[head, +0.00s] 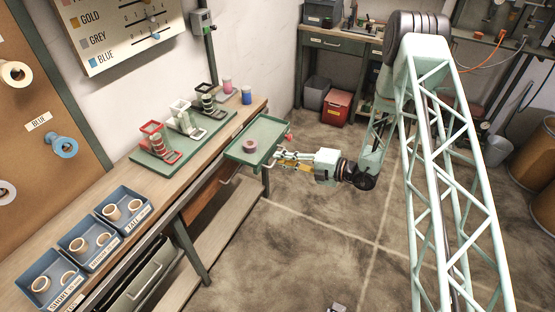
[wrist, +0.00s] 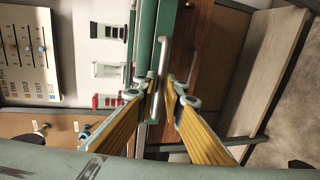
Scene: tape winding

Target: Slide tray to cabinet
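The green tray (head: 268,128) sticks out from the far right end of the long wooden bench. A small pinkish roll (head: 250,146) lies on it. In the wrist view the tray shows as a green strip (wrist: 146,42) with a pale metal handle bar (wrist: 162,62) along it. My gripper (head: 277,156) is at the tray's near right edge. In the wrist view my gripper (wrist: 161,84) has its striped fingers on either side of the handle bar, with a gap visible between them. I cannot tell whether either finger touches the bar. The brown cabinet front (head: 208,192) is below the bench top.
A green board (head: 150,157) with several colored racks stands on the bench left of the tray. Blue bins (head: 124,197) with rolls sit nearer. Pink (head: 227,86) and blue (head: 246,95) spools stand behind the tray. The floor (head: 300,230) around my gripper is clear.

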